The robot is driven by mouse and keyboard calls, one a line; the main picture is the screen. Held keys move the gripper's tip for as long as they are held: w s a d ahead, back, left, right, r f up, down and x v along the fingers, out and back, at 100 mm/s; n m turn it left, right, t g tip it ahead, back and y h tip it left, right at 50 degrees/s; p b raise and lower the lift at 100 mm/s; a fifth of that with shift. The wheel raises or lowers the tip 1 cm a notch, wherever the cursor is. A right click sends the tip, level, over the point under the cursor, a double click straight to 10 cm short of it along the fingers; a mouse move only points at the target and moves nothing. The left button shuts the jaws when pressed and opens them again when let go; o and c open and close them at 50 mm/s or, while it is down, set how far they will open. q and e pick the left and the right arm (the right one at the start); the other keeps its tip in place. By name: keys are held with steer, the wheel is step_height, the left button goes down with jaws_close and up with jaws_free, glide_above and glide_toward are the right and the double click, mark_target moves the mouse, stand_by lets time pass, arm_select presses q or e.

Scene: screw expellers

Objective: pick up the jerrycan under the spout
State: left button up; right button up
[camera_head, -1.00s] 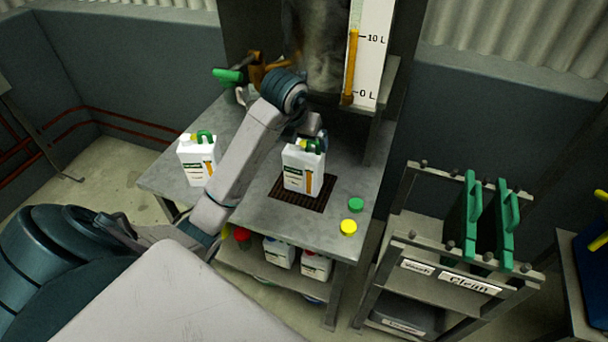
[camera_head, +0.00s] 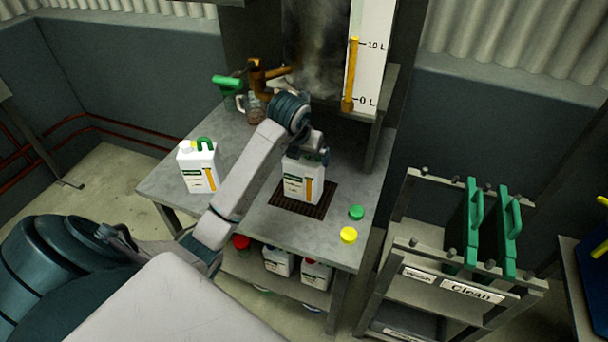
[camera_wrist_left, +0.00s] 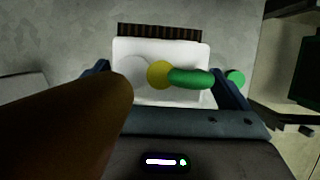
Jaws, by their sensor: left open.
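The white jerrycan (camera_head: 303,184) stands upright on the dark drain grate (camera_head: 325,199) of the metal bench. It has a label with an amber level strip. My left gripper (camera_head: 312,152) is over its top, which it partly hides. In the left wrist view the jerrycan (camera_wrist_left: 190,97) lies between the two open fingers (camera_wrist_left: 165,88), with its green handle (camera_wrist_left: 190,78) and a yellow round part (camera_wrist_left: 159,74) facing the camera. A blurred brown shape, probably the spout (camera_wrist_left: 60,120), covers the lower left there. My right gripper is not in view.
Another white jerrycan (camera_head: 198,167) stands on the bench at left. A green cap (camera_head: 356,213) and a yellow cap (camera_head: 348,235) lie at right. A glass jug (camera_head: 254,110) is behind the arm. A rack with green boards (camera_head: 474,225) stands right of the bench.

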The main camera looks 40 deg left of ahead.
arm_select(q)
steer(key=c, duration=1.6)
steer(key=shift+r, duration=0.1)
steer(key=shift+c, duration=0.4)
